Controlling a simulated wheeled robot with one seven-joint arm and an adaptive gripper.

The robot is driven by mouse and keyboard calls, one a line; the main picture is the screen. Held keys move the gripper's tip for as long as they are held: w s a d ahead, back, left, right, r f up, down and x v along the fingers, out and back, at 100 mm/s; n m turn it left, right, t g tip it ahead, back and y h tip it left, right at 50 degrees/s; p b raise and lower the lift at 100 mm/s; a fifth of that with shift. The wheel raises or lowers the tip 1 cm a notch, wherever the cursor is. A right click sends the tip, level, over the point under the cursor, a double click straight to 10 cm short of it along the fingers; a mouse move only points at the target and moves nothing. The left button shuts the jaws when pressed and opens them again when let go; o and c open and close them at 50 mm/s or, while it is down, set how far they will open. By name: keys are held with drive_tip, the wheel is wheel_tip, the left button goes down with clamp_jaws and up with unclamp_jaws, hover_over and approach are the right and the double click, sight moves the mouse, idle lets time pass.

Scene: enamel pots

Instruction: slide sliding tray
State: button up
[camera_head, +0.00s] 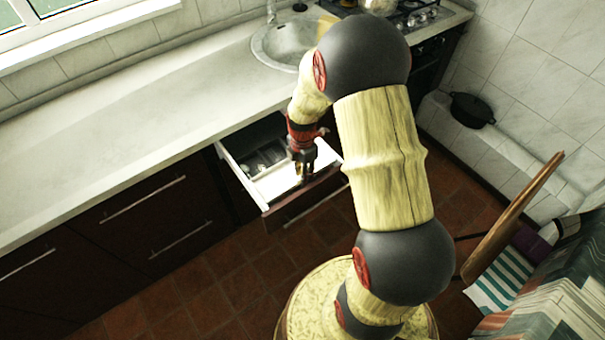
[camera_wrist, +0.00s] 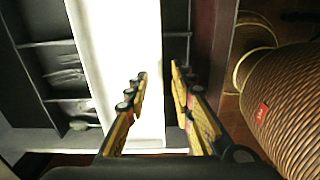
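A white sliding tray (camera_head: 273,186) lies in an open drawer under the counter. In the wrist view the tray (camera_wrist: 110,45) is a bright white band running away from my gripper, with a narrow dark part of the drawer to its right. My gripper (camera_head: 303,178) points down over the drawer near its front. In the wrist view its two fingers (camera_wrist: 160,95) are apart, one over the white tray and one to the right of the tray's edge. The tray's edge shows in the gap between them. I cannot tell whether either finger touches it.
The dark drawer front (camera_head: 300,205) stands out from the closed cabinets. Dark compartments (camera_wrist: 62,70) with blurred contents lie left of the tray in the wrist view. The pale counter (camera_head: 130,125) is above. A wooden chair (camera_head: 510,220) stands at the right.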

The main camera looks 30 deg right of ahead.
wheel_tip(320, 180, up, 12)
idle(0.4)
